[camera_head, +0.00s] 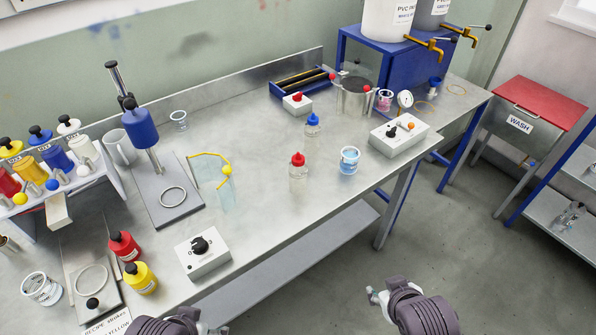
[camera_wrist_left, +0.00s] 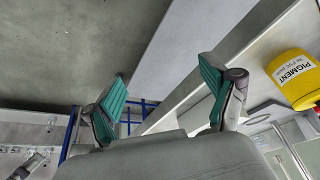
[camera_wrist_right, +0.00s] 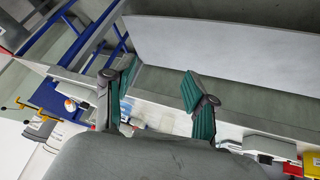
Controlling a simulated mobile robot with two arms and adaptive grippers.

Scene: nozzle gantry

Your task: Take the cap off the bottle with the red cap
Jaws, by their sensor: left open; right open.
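The bottle with the red cap (camera_head: 299,176) is small and clear and stands upright on the metal bench near its front edge. Its red cap (camera_head: 298,159) sits on top. My right gripper (camera_head: 373,296) is off the front of the bench, to the right of and well apart from the bottle. In the right wrist view its two green-padded fingers (camera_wrist_right: 152,92) are spread and empty. My left gripper (camera_head: 212,329) shows only partly at the bottom edge. In the left wrist view its fingers (camera_wrist_left: 162,92) are spread and empty. I cannot make out the bottle in either wrist view.
A blue-capped bottle (camera_head: 312,126) stands behind, and a beaker of blue liquid (camera_head: 349,161) stands close right. A dial box (camera_head: 398,134) is farther right. Bare bench lies around the bottle.

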